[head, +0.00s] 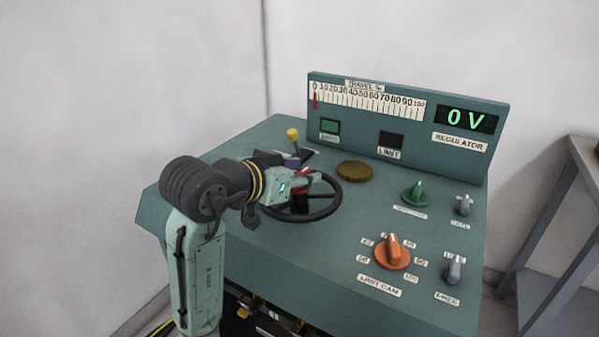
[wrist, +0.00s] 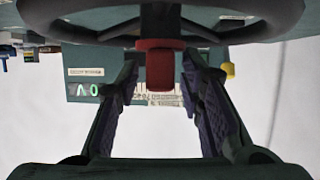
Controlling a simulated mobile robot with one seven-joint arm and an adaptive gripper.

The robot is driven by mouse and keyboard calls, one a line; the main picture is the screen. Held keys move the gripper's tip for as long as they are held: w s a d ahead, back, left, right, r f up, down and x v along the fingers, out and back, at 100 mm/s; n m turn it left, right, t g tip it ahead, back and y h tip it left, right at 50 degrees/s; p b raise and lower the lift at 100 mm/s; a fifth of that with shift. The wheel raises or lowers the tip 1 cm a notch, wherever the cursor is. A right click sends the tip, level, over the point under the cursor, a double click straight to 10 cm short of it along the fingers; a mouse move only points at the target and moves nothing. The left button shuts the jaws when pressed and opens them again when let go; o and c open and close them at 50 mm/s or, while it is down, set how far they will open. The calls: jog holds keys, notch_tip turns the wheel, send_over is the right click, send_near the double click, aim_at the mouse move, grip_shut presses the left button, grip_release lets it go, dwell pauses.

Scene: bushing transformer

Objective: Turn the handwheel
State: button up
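The handwheel (head: 313,216) is a dark ring lying on the sloped green console top, with a red piece (head: 300,193) near its middle. In the head view, my gripper (head: 308,180) reaches over the wheel from the left and partly hides it. In the wrist view, which looks upside down, the handwheel (wrist: 255,30) crosses the top. The red piece (wrist: 160,65) sits between the tips of my gripper (wrist: 160,62). The two fingers are apart, with a narrow gap visible on each side of the red piece. I cannot tell whether either tip touches it.
The upright panel carries a travel scale (head: 368,100) with its red pointer at 0 and a display (head: 466,119) reading 0 V. A yellow-tipped lever (head: 293,137) stands just behind my gripper. An orange knob (head: 393,252) and a green knob (head: 415,193) lie to the right.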

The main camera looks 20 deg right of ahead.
jog(key=shift+c, duration=0.2)
grip_shut()
jog(key=shift+s+f, duration=0.1)
jog(key=shift+d, duration=0.1)
dwell(0.4)
